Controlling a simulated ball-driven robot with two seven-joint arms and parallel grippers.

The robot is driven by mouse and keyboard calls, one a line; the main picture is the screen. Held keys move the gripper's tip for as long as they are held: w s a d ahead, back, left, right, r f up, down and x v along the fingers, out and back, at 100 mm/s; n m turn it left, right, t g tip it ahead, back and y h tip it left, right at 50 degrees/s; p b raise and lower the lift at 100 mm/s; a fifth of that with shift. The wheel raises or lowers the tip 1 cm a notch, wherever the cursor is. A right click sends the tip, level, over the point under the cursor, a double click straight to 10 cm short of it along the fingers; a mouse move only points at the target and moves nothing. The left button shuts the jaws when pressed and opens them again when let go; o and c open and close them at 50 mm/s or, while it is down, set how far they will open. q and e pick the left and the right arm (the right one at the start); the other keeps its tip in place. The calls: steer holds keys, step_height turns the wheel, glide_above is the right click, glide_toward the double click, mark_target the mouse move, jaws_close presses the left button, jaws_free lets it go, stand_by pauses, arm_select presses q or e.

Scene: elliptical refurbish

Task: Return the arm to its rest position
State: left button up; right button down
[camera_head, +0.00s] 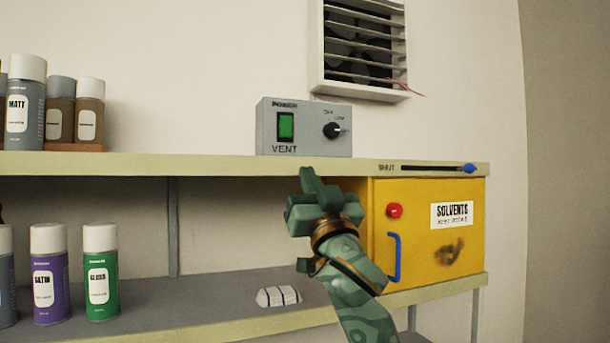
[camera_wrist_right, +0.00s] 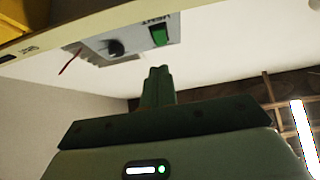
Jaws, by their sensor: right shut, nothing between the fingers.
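My right gripper (camera_head: 308,183) is in the middle of the head view, in front of the shelf unit and just below the grey vent box. Its fingers are together with nothing between them. In the right wrist view the closed fingers (camera_wrist_right: 157,82) point toward the vent box (camera_wrist_right: 128,42), with a gap between them. My right arm comes up from the bottom of the head view and covers the left part of the yellow cabinet. My left gripper is not in view.
The vent box (camera_head: 304,137) with a green switch and black knob stands on the upper shelf (camera_head: 120,163). The yellow solvents cabinet (camera_head: 440,255) has a blue handle (camera_head: 393,257). Spray cans (camera_head: 103,285) stand at left; a white block (camera_head: 278,297) lies on the lower shelf.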

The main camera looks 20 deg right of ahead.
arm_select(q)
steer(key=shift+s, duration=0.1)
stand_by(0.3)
